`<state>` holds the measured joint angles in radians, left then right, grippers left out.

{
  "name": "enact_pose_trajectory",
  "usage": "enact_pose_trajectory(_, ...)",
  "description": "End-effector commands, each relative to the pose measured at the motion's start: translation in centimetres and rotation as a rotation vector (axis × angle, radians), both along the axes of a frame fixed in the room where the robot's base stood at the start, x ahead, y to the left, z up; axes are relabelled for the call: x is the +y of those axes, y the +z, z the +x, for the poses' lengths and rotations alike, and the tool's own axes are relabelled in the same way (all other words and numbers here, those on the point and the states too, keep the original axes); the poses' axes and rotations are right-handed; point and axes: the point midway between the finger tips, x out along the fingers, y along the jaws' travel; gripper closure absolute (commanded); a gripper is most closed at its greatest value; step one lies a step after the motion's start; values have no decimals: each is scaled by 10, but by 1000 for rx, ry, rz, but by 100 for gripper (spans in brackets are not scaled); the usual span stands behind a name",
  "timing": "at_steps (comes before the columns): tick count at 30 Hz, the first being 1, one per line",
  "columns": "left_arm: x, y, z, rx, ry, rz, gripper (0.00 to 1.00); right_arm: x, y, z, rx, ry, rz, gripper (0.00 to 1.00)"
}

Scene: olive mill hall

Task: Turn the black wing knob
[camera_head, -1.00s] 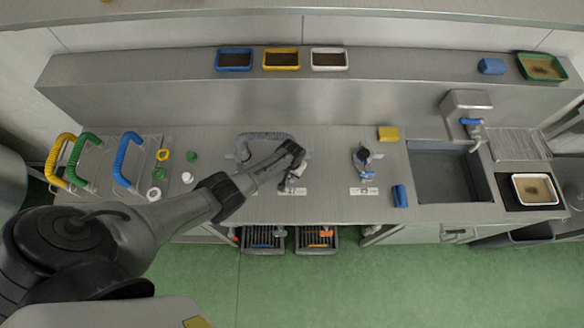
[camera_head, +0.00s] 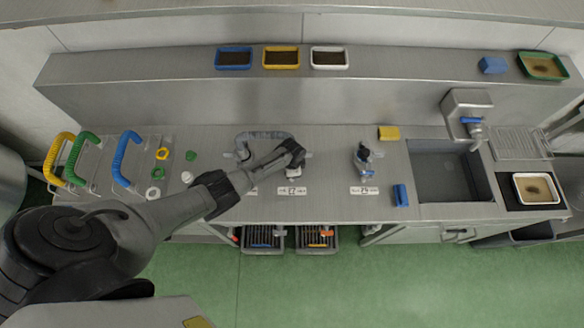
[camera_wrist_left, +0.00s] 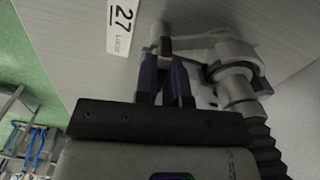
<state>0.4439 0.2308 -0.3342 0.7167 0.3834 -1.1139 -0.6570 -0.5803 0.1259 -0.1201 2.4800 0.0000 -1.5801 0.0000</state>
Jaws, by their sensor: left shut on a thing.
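My left gripper (camera_head: 293,170) is over the counter behind the label numbered 27. In the left wrist view its two dark purple fingers (camera_wrist_left: 165,75) are shut on a small dark part at the end of a pale metal fitting (camera_wrist_left: 232,75). This part looks like the black wing knob (camera_wrist_left: 162,45); the fingers hide most of it, so its turn angle cannot be read. A dark ribbed hose runs from the fitting. In the head view my wrist covers the knob. My right gripper is not in view.
A grey hose (camera_head: 265,136) arches behind my wrist. Another fitting with a blue part (camera_head: 365,155) stands to the right, then a yellow sponge (camera_head: 388,133), a blue block (camera_head: 401,195) and a sink (camera_head: 450,175).

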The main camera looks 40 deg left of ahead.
Motion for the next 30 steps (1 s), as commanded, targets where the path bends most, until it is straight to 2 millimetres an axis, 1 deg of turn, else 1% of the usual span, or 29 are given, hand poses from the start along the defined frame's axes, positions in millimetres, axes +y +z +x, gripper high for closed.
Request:
enact_pose_trajectory(3,0,0,0,-1,-59,-1,100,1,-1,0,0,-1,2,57)
enact_pose_trajectory(9,0,0,0,1,-124,-1,100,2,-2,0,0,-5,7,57)
enact_pose_trajectory(27,0,0,0,1,-157,1,100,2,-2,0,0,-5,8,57)
enact_pose_trajectory(28,0,0,0,1,-157,1,87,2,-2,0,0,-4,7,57)
enact_pose_trajectory(30,0,0,0,1,-156,1,80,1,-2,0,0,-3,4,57)
